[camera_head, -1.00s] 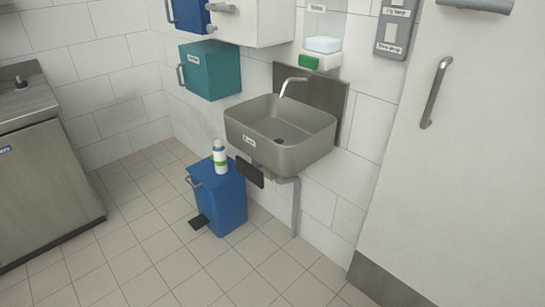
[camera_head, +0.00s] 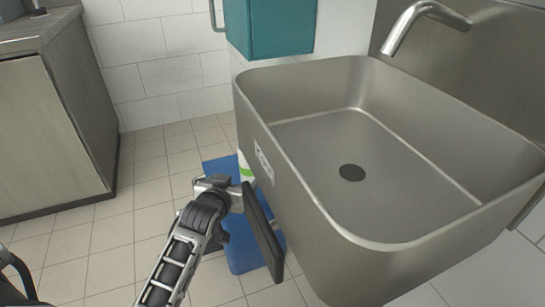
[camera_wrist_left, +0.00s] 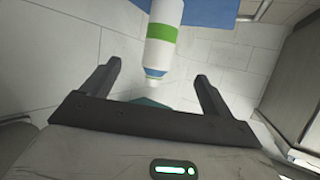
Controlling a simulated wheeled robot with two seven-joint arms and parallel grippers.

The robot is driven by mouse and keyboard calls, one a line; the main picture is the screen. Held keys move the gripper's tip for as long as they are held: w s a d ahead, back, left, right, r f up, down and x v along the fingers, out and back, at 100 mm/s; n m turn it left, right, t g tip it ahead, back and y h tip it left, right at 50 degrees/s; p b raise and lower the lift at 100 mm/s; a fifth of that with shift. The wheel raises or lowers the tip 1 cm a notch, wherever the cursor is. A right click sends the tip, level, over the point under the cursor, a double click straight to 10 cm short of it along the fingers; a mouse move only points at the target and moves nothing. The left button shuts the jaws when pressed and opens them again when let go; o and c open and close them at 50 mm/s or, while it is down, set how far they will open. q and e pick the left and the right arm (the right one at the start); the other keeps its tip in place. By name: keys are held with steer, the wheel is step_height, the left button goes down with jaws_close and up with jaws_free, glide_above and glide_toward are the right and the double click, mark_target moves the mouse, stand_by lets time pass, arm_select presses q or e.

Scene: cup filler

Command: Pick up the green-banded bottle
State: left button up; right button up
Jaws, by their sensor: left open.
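The green-banded bottle (camera_head: 245,170) is white and stands on the lid of the blue bin (camera_head: 245,254). In the head view only a small part of it shows, between my gripper and the sink. My left gripper (camera_head: 222,182) is just in front of it. In the left wrist view the picture is turned over, and the bottle (camera_wrist_left: 162,45) hangs cap-down from the blue lid. There, my left gripper (camera_wrist_left: 158,72) has its two fingers spread, one to each side of the bottle's cap end, with gaps on both sides. My right gripper is not in view.
The steel sink (camera_head: 350,170) fills the right, with its rim close beside my left gripper. A steel cabinet (camera_head: 45,140) stands at the left. The tiled floor between is clear.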

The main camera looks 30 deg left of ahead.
mark_target(247, 167)
arm_select(q)
steer(key=b+x, duration=0.4)
steer(key=x, duration=0.6)
steer(key=shift+w+a, duration=0.25)
steer(key=shift+w, duration=0.05)
steer(key=shift+w+a+f+b, duration=0.15)
steer(key=shift+w+b, duration=0.3)
steer(key=shift+w, duration=0.05)
steer(key=shift+w+f+b, duration=0.2)
steer(key=shift+w+b, duration=0.1)
steer(key=b+x, duration=0.2)
steer(key=x, duration=0.1)
steer(key=shift+s+f, duration=0.15)
steer(key=shift+w+a+f+b, duration=0.15)
steer(key=shift+w+a+b, duration=0.1)
steer(key=shift+w+b, duration=0.35)
steer(key=shift+w, duration=0.25)
steer(key=c, duration=1.3)
steer(key=shift+c, duration=0.7)
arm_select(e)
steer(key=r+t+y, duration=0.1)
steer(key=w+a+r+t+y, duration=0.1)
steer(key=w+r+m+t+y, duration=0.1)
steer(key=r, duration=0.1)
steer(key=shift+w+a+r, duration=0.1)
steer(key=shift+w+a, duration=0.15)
arm_select(q)
steer(key=shift+r+p, duration=0.3)
